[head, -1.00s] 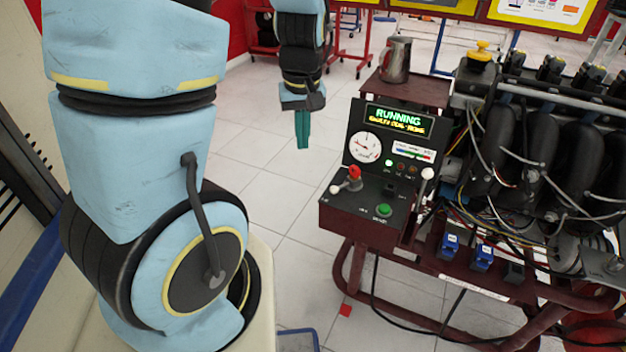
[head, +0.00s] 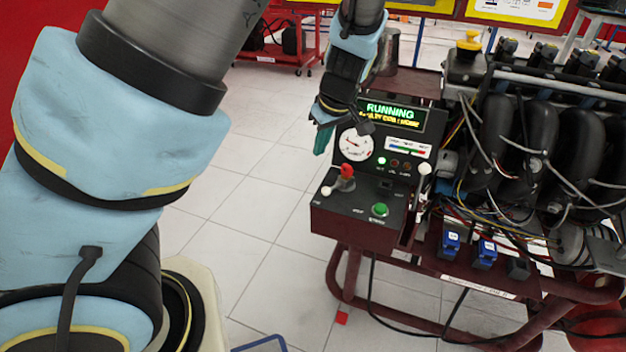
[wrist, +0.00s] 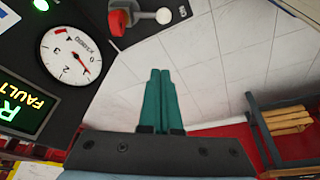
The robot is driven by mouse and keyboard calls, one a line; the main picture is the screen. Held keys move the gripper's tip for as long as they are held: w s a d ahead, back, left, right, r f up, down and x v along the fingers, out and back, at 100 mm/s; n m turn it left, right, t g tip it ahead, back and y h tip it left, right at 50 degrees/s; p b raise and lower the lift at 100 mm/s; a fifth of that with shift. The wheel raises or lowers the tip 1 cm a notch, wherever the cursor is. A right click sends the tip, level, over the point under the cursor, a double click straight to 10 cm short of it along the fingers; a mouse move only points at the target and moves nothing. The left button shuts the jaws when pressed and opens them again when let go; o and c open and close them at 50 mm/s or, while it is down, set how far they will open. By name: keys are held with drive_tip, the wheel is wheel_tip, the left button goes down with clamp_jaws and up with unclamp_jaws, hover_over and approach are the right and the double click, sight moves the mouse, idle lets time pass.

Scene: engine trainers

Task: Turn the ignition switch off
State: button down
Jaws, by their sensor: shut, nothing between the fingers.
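The control box (head: 352,228) stands on the engine trainer's dark red frame. Its lit display (head: 390,112) reads "RUNNING" with a smaller yellow line under it. The switch with a red part and a pale lever end (head: 344,174) is at the left of the box's top; it also shows at the top of the wrist view (wrist: 118,22). I cannot read its position. A green button (head: 380,209) is to its right. My gripper (head: 320,140), with green fingers, is shut and empty, left of the display and above the switch, apart from it. It also shows in the wrist view (wrist: 161,75).
A round gauge (head: 356,144) is on the panel close to my gripper. A metal jug (head: 389,52) stands behind the display. The engine with loose wires (head: 530,140) fills the right. Floor left of the box is clear.

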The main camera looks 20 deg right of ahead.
sight(338, 184)
idle(0.3)
drive_tip(key=d+x, duration=0.1)
drive_tip(key=x, duration=0.9)
drive_tip(key=shift+s+f, duration=0.15)
drive_tip(key=shift+s, duration=1.8)
